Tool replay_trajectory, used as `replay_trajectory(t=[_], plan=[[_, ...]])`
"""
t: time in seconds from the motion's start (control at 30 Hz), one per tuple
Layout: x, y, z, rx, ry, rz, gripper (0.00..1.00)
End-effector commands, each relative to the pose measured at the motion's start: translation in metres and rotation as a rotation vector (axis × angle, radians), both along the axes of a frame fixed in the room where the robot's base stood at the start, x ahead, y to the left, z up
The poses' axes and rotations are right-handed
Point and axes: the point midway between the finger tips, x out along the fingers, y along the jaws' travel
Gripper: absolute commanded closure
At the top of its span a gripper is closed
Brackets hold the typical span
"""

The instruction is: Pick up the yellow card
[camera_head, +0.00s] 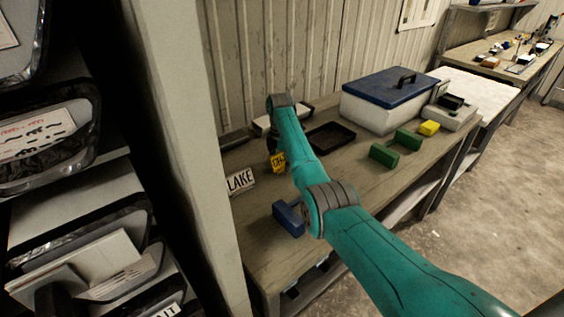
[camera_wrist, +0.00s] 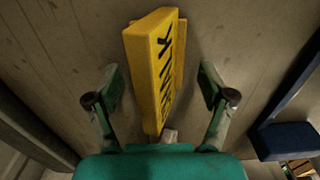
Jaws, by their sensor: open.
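The yellow card (camera_wrist: 153,70) has dark lettering and stands on the wooden bench, between the two fingers of my gripper (camera_wrist: 165,95) in the wrist view. The fingers are apart, one on each side of the card, with visible gaps. In the head view the card (camera_head: 278,162) shows as a small yellow piece left of my arm. My gripper there is mostly hidden behind my arm and beside the card.
A white card marked LAKE (camera_head: 240,181) stands left on the bench (camera_head: 255,235). A blue block (camera_head: 288,219) lies nearer. A black tray (camera_head: 331,136), green blocks (camera_head: 384,156), a yellow block (camera_head: 429,128) and a blue-lidded box (camera_head: 380,115) lie beyond. A post (camera_head: 190,150) rises at left.

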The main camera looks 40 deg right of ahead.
Motion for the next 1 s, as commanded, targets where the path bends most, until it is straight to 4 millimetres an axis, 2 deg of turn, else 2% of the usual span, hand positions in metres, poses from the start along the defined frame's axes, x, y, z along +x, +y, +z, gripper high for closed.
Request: replay_trajectory(t=[0.73,0.9,1.0], plan=[[0.0,-0.0001,-0.0048,0.0,0.0,0.0,0.19],[0.0,-0.0001,-0.0047,0.0,0.0,0.0,0.61],[0.0,0.0,-0.0048,0.0,0.0,0.0,0.83]])
